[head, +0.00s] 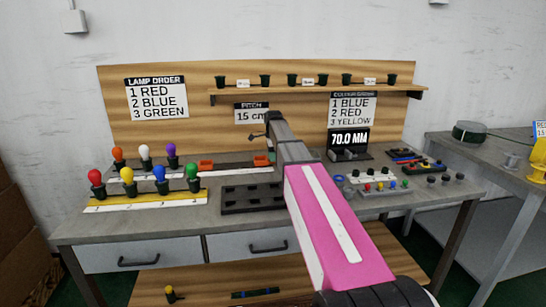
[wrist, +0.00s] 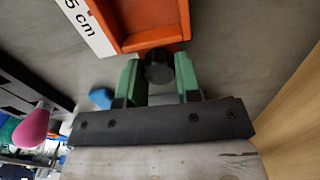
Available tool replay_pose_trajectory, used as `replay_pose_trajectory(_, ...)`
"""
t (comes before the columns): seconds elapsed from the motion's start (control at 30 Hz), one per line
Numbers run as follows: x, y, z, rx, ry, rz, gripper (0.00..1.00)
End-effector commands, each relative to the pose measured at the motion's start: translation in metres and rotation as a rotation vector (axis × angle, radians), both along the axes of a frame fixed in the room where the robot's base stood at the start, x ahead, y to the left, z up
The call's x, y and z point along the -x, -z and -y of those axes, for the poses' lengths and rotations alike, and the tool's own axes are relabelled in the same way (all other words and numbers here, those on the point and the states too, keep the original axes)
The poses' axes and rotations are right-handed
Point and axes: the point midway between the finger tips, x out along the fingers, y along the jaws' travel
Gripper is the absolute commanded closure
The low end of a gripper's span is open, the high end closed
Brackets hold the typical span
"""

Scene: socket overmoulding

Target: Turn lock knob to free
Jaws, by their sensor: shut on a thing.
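The black lock knob (wrist: 159,68) sits at the edge of an orange block-like fixture (wrist: 110,28) in the wrist view. My gripper (wrist: 158,80) has its two green fingers on either side of the knob and is shut on it. Which way the knob is turned cannot be told. In the head view an orange fixture (head: 262,161) shows at the back of the bench beside my arm. The knob and my fingertips cannot be made out there.
A second orange piece (head: 205,165) lies to the left on a rail. Several coloured lamps (head: 127,176) stand at the front left. A dark slotted tray (head: 235,199) lies in front of the fixture. A panel of buttons (head: 380,187) is to the right.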

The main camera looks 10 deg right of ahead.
Motion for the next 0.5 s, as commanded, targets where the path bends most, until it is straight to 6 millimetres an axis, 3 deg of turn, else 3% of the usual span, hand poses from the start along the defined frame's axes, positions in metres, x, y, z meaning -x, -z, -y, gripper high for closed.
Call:
replay_pose_trajectory(0.23,-0.0004,-0.0003,-0.0001,0.0,-0.21,-0.001,0.92)
replay_pose_trajectory(0.5,-0.0005,-0.0004,-0.0001,0.0,-0.276,0.0,0.92)
